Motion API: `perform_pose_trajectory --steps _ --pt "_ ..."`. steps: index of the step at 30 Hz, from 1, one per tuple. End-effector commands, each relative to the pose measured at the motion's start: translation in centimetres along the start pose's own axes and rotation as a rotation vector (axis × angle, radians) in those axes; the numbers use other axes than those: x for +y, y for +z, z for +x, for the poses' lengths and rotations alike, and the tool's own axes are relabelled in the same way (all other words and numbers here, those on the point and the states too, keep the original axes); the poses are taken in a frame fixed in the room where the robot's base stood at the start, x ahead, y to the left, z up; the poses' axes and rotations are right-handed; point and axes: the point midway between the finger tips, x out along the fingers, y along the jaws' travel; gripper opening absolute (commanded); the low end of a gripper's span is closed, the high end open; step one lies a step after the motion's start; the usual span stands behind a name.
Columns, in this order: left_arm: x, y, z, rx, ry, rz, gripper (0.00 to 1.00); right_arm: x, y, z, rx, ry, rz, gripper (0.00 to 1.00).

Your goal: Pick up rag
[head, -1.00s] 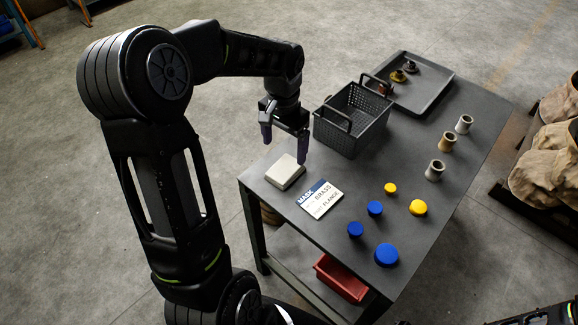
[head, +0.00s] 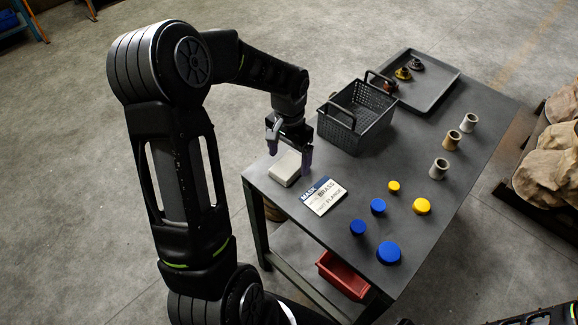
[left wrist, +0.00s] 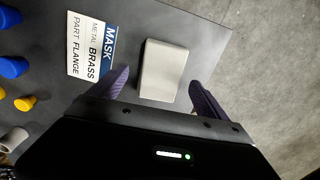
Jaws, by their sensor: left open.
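The rag (head: 286,168) is a folded, off-white rectangular pad lying flat near the left corner of the dark table. It also shows in the left wrist view (left wrist: 163,71), just ahead of and between the fingers. My left gripper (head: 290,156) is open and empty, right above the rag, with one finger to each side of it. In the left wrist view, its purple fingertips (left wrist: 158,90) stand apart on either side of the rag's near end. Whether they touch the rag or table cannot be told. My right gripper is not in view.
A label card (head: 323,196) lies close beside the rag. A black basket (head: 357,118) stands behind, near a dark tray (head: 437,82). Blue caps (head: 388,253), yellow caps (head: 421,206) and tapered sleeves (head: 439,168) occupy the table's right. A red bin (head: 342,276) sits below.

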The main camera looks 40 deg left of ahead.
Motion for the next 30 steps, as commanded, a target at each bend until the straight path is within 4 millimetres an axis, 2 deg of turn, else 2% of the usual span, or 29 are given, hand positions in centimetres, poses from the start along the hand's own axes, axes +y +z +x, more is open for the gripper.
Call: perform_pose_trajectory --steps 1,5,23,30 --pt "0.0 0.1 0.8 -0.002 0.002 0.000 0.87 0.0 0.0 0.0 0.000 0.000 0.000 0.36" --pt "0.0 0.0 1.8 0.001 0.002 0.001 0.87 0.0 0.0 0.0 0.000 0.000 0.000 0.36" --pt "0.0 0.0 1.8 0.002 0.002 0.001 0.87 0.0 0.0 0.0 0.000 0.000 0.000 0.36" --pt "0.0 0.0 1.8 0.002 0.002 0.001 0.68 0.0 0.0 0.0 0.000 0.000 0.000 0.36"
